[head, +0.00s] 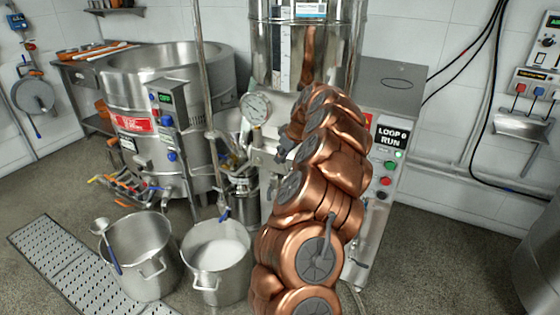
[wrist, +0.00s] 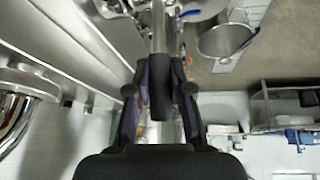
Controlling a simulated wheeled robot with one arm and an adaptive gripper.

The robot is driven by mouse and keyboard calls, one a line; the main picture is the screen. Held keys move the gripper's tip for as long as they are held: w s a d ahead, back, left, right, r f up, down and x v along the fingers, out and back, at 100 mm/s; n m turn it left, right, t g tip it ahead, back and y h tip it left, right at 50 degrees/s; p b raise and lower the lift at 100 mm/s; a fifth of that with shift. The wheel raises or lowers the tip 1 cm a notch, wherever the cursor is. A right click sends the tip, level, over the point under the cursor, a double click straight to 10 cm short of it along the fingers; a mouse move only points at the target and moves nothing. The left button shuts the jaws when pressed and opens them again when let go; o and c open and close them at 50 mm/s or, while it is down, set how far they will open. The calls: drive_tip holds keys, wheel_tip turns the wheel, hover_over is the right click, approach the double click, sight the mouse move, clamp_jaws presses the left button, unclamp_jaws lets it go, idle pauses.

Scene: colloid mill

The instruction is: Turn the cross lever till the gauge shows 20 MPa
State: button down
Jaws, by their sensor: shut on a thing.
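The round pressure gauge (head: 256,108) has a white dial and faces the head camera. Its needle and figures are too small to read for sure. In the wrist view, my gripper (wrist: 160,88) has its two dark fingers closed on either side of the black grip of a metal bar, one arm of the cross lever (wrist: 158,40). The bar runs away from the gripper toward the top of the picture. In the head view my copper-coloured arm covers the mill's front, and hides my gripper and most of the lever.
The mill has a steel hopper (head: 300,60) above and a cabinet (head: 388,190) with a "LOOP 0 RUN" panel (head: 391,136) at right. A large kettle (head: 160,85) stands behind.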

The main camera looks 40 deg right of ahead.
drive_tip(key=shift+s+d+t+b, duration=0.15)
drive_tip(key=shift+s+t+b, duration=0.15)
drive_tip(key=shift+t+b, duration=0.35)
drive_tip(key=shift+s+r, duration=0.15)
drive_tip(key=shift+r, duration=0.05)
drive_tip(key=c, duration=1)
unclamp_jaws()
drive_tip(key=shift+c, duration=0.2)
drive_tip(key=v, duration=1.2)
drive_tip(key=shift+d, duration=0.1)
